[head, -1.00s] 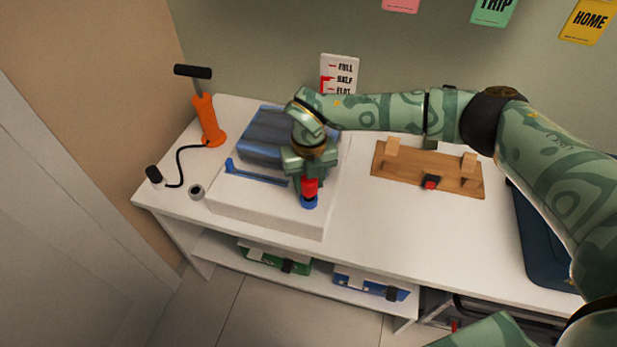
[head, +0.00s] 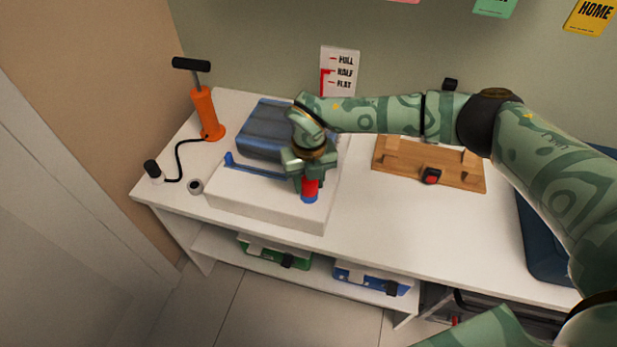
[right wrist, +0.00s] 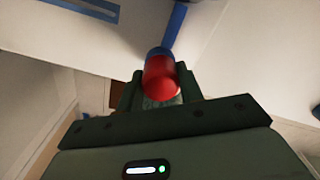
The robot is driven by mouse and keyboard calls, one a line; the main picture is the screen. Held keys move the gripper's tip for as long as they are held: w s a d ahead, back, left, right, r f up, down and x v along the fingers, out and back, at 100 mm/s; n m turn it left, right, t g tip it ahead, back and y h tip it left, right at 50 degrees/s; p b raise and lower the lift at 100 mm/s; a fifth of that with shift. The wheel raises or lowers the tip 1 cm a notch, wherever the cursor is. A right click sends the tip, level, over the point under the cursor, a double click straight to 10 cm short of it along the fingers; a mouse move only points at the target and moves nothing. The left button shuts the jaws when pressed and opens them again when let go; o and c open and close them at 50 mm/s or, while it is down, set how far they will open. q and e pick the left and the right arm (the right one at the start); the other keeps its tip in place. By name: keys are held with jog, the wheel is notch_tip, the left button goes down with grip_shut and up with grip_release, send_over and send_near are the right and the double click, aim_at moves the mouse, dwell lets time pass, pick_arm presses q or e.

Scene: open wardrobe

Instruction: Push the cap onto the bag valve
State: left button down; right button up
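The red cap (head: 310,186) is between the fingers of my right gripper (head: 309,178). The blue bag valve (head: 309,198) is directly under it, at the front right of a white slab (head: 265,207). In the right wrist view the red cap (right wrist: 161,77) sits between the two fingers, with the blue valve (right wrist: 158,52) at its far end. They look in line and touching; I cannot tell how far the cap is seated. A blue-grey folded bundle (head: 272,130) lies on the slab behind, with a blue strip (head: 257,172) in front. My left gripper is not in view.
An orange pump (head: 205,112) with a black hose stands at the back left. A wooden rack (head: 430,165) with a red-and-black piece is to the right. Bare white tabletop (head: 380,230) lies between.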

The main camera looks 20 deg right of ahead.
jog(key=o, duration=0.5)
notch_tip(320, 180, up, 16)
jog(key=p, duration=0.4)
jog(key=shift+r, duration=0.15)
